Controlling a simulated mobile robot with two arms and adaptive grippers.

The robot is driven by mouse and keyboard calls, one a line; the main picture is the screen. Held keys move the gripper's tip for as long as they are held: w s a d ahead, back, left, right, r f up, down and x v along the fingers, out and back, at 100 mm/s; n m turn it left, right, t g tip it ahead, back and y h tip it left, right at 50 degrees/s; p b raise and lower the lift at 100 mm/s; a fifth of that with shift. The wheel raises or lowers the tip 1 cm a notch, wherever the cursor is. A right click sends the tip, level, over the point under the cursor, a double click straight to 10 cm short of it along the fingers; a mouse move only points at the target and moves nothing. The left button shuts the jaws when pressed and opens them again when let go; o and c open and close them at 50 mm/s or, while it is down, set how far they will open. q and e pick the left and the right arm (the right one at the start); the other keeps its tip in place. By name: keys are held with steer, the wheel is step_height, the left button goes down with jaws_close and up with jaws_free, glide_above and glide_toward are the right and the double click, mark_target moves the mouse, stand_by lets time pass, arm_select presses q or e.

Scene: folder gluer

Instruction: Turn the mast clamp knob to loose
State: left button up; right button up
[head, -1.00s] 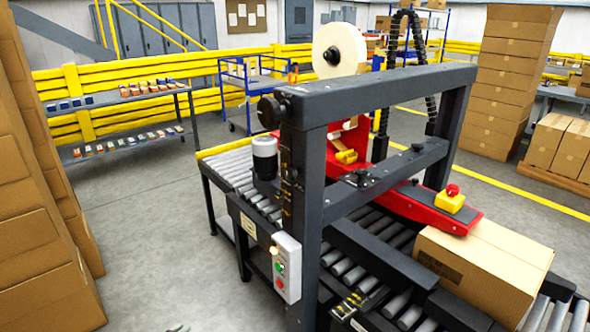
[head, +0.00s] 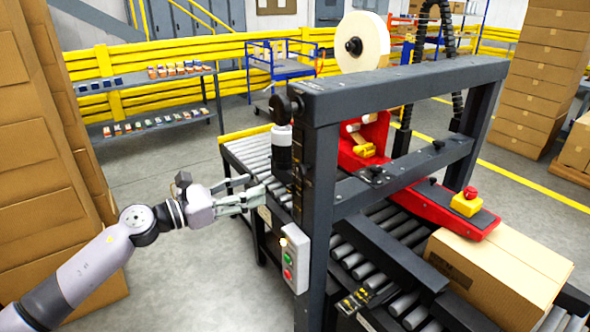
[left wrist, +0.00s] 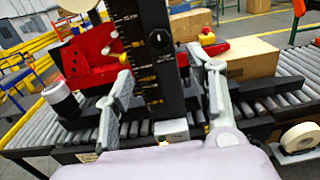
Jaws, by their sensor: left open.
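The machine's dark mast (head: 312,185) stands at the near corner of the case sealer. My right gripper is out of view.
A control box (head: 297,258) with buttons hangs low on the mast. A black-and-white cylinder (head: 281,148) is beside it. The roller conveyor (head: 248,160) runs behind, with a carton (head: 500,275) under the red head (head: 425,190). Stacked cartons (head: 40,190) stand left; open floor lies between.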

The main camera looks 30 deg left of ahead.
mark_target(297, 171)
arm_select(q)
steer(key=p+x, duration=0.2)
steer(key=x, duration=0.8)
steer(key=shift+w+r, duration=0.15)
steer(key=shift+w, duration=0.2)
steer(key=shift+p+x, duration=0.55)
steer(key=shift+x, duration=0.5)
steer(key=shift+d+f, duration=0.1)
steer(key=shift+f, duration=0.1)
steer(key=shift+c, duration=0.2)
steer(key=c, duration=1.1)
